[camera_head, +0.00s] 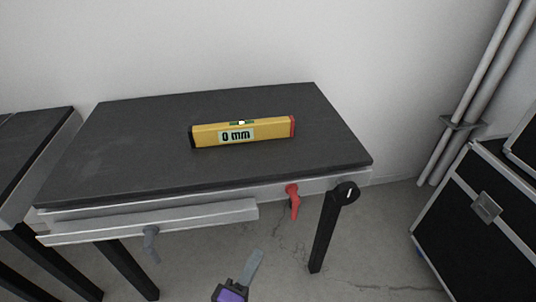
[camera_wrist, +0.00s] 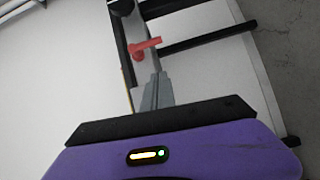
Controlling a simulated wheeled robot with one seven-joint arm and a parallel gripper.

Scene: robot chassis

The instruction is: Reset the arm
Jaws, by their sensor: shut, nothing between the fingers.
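My gripper (camera_head: 254,258) shows at the bottom of the head view, in front of and below the front edge of the dark table (camera_head: 130,150). Its grey fingers point up, and part of its purple body shows below them. In the wrist view the fingers of my gripper (camera_wrist: 158,82) are together, with nothing between them. They appear close to a red handle (camera_wrist: 145,47) in that view, but I cannot tell the gap. The head view shows the red handle (camera_head: 293,200) on the table's front edge, apart from the gripper.
A yellow level (camera_head: 270,131) marked "0 mm" lies on the table. A grey handle (camera_head: 151,240) hangs at the front rail. A second table (camera_head: 35,140) stands left, a black case (camera_head: 470,215) right, beside wall pipes (camera_head: 480,90). Floor between table and case is clear.

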